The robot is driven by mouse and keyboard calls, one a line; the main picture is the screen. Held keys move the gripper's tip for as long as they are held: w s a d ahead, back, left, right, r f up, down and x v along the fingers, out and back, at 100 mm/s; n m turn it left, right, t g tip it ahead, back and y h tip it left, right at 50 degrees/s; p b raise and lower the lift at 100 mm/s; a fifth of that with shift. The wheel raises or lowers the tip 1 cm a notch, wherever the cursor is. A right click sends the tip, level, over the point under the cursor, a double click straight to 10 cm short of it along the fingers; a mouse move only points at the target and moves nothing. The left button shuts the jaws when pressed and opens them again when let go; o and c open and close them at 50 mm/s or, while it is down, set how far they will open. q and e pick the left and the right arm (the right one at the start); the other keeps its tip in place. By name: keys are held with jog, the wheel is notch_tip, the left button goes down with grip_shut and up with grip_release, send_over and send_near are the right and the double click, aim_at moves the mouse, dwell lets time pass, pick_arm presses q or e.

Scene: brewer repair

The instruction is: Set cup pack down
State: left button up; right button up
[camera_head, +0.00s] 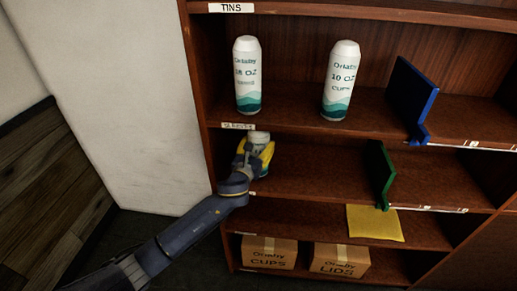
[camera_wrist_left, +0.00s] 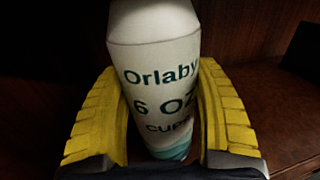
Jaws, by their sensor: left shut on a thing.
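The cup pack (camera_wrist_left: 160,85) is a white, rounded sleeve with a teal base, lettered "Orlaby", "6 OZ" and "CUPS". My left gripper (camera_wrist_left: 158,125) is shut on it, with a yellow ribbed finger on each side, and the pack looks upright. In the head view the top of the pack (camera_head: 259,137) shows above my left gripper (camera_head: 254,160), at the left end of the middle shelf (camera_head: 320,172). The gripper and arm hide the pack's lower part, so I cannot tell whether its base touches the shelf. My right gripper is not in view.
Two taller white packs (camera_head: 247,75) (camera_head: 341,80) stand on the shelf above. A blue divider (camera_head: 410,95) and a green divider (camera_head: 381,172) stand to the right. A yellow cloth (camera_head: 375,223) lies on a lower shelf, above two cardboard boxes (camera_head: 269,252) (camera_head: 341,260). The middle shelf is clear up to the green divider.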

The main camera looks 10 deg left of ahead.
pick_arm(q)
jog(key=shift+f, duration=0.75)
jog(key=o, duration=1.5)
jog(key=shift+f, duration=0.1)
jog(key=shift+c, duration=0.2)
jog(key=shift+s, duration=0.1)
